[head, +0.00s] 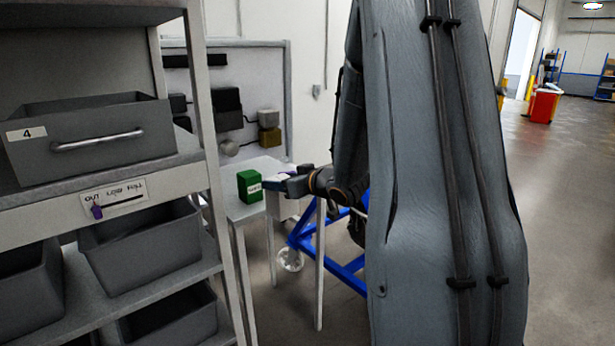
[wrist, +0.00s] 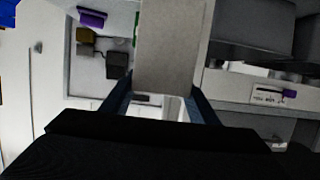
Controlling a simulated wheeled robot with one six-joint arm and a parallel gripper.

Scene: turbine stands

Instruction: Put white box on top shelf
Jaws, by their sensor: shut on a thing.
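My gripper (head: 278,184) is beside the small white table at the centre of the head view. In the wrist view its two dark blue fingers (wrist: 160,103) are shut on a pale grey-white box (wrist: 172,45), which fills the upper middle. In the head view the white box (head: 283,207) shows partly below the fingers, beside a green box (head: 250,187). The grey shelf rack (head: 196,178) stands at the left, apart from my gripper. Its topmost part is cut off by the frame.
Grey bins sit on the rack, one labelled 4 (head: 90,138) and others lower (head: 145,245). A board with dark and tan boxes (head: 235,100) stands behind the table (head: 240,211). A blue frame (head: 345,268) is beside the table. Open floor (head: 565,230) lies at the right.

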